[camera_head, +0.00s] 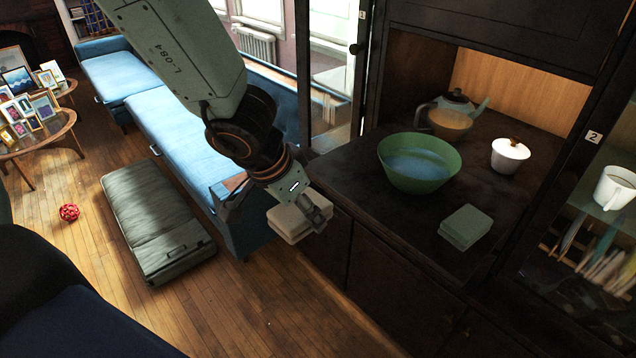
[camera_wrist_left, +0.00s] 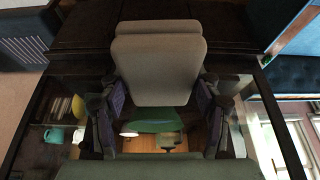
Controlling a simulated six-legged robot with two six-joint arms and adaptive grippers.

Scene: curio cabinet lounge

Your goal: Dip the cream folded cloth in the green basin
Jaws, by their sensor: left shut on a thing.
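The cream folded cloth (camera_head: 290,221) is held in my left gripper (camera_head: 312,214), in front of the dark cabinet counter's left edge. In the left wrist view the cloth (camera_wrist_left: 160,68) fills the upper middle, between the two fingers of the gripper (camera_wrist_left: 160,105). The green basin (camera_head: 420,165) stands on the counter to the right of the gripper, apart from the cloth, with bluish water visible inside. Part of the basin (camera_wrist_left: 156,126) shows below the cloth in the wrist view. My right gripper is not in view.
A green folded cloth (camera_head: 465,228) lies on the counter in front of the basin. A teapot (camera_head: 450,118) stands behind the basin, and a white lidded bowl (camera_head: 510,155) to its right. A glass-fronted cabinet (camera_head: 593,136) is at the right. A blue sofa (camera_head: 180,135) is behind my arm.

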